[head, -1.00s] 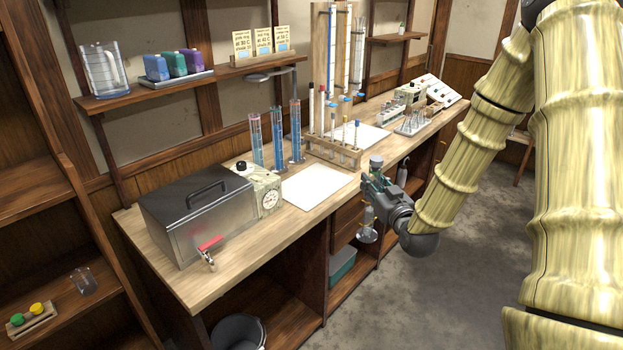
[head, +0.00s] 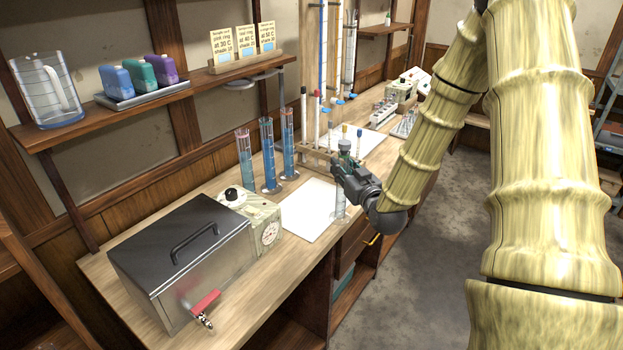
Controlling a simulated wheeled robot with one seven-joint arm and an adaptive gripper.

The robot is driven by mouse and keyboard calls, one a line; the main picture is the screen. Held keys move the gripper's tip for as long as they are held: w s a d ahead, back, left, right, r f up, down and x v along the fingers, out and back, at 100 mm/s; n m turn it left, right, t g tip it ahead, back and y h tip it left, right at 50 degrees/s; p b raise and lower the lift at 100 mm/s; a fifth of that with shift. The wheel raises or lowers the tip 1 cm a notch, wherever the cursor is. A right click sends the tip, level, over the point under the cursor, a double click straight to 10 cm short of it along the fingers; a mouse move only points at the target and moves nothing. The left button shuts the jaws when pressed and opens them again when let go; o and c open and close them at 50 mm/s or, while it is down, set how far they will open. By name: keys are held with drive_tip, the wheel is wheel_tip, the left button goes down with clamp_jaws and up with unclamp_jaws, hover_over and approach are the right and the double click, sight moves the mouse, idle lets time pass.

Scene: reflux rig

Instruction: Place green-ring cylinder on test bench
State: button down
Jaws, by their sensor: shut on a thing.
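My gripper (head: 348,180) is shut on a clear upright cylinder (head: 340,206) with a dark green top. The jaws hide its middle; its lower glass shows below them. In the head view it overlaps the front edge of the test bench (head: 262,298), beside the right edge of a white mat (head: 296,222). I cannot tell whether its foot touches anything. Several tall cylinders with blue liquid stand at the back of the bench, including a left one (head: 245,160) and a right one (head: 288,145).
A metal box bath (head: 150,262) with a red-handled tap (head: 204,303) stands at the bench's near left, with a dial unit (head: 262,228) beside it. A wooden rack with pipettes (head: 318,158) stands behind my gripper. The mat is bare.

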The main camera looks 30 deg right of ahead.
drive_tip(key=w+f+p, duration=0.2)
drive_tip(key=w+p, duration=0.1)
drive_tip(key=w, duration=0.4)
drive_tip(key=w+f+p, duration=0.2)
drive_tip(key=w+p, duration=0.1)
drive_tip(key=w, duration=0.4)
drive_tip(key=shift+d+f+p, duration=0.25)
drive_tip(key=shift+f+p, duration=0.05)
drive_tip(key=shift+f, duration=0.2)
drive_tip(key=c, duration=1.2)
unclamp_jaws()
drive_tip(key=shift+o, duration=0.2)
drive_tip(key=s+a+b, duration=0.2)
drive_tip(key=s+b, duration=0.2)
drive_tip(key=s, duration=0.7)
drive_tip(key=shift+s+a, duration=0.15)
drive_tip(key=shift+s, duration=0.25)
